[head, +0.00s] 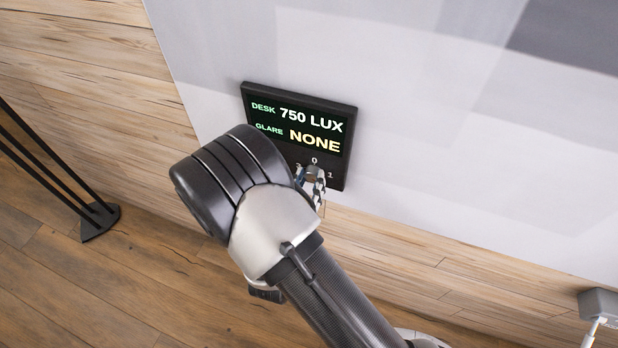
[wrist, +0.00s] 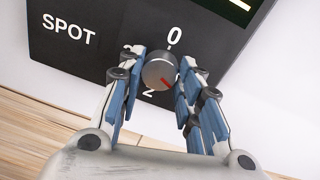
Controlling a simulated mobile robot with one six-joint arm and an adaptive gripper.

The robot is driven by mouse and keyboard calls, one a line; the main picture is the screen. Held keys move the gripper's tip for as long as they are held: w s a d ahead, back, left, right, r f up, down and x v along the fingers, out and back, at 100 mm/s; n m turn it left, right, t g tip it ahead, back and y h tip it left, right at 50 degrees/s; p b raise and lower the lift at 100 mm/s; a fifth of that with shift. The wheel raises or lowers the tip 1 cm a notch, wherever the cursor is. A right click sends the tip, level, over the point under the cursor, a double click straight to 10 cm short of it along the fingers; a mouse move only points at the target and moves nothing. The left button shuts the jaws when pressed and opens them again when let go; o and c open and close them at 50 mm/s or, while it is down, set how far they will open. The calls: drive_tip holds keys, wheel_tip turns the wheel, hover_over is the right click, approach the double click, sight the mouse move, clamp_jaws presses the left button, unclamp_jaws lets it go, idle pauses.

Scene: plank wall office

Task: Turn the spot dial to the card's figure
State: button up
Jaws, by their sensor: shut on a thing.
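The spot dial (wrist: 158,72) is a round grey knob on a black panel (head: 346,176), below a printed 0 and right of the word SPOT. Its red mark points to the lower right in the wrist view, between the 2 below and the right side, where a finger hides the scale. In the head view the dial (head: 313,173) shows a 0 above and a 1 at its right. My gripper (wrist: 163,58) is shut on the dial, one finger on each side; it also shows in the head view (head: 314,181). I see no separate card.
The panel's screen (head: 297,122) reads DESK 750 LUX and GLARE NONE. The panel is on a white board (head: 430,150) before a plank wall. A black stand (head: 98,220) is on the floor at left, and a grey thing (head: 598,303) at lower right.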

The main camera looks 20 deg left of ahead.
drive_tip(key=n+p, duration=0.2)
drive_tip(key=n, duration=0.2)
drive_tip(key=shift+r+p, duration=0.15)
drive_tip(key=shift+p, duration=0.25)
drive_tip(key=shift+n+h+p, duration=0.3)
drive_tip(key=shift+n+p, duration=0.75)
drive_tip(key=shift+n, duration=1.35)
drive_tip(key=o, duration=1.1)
drive_tip(key=shift+c, duration=0.2)
drive_tip(key=s, duration=1.2)
drive_tip(key=shift+a+r, duration=0.2)
drive_tip(key=shift+a, duration=0.15)
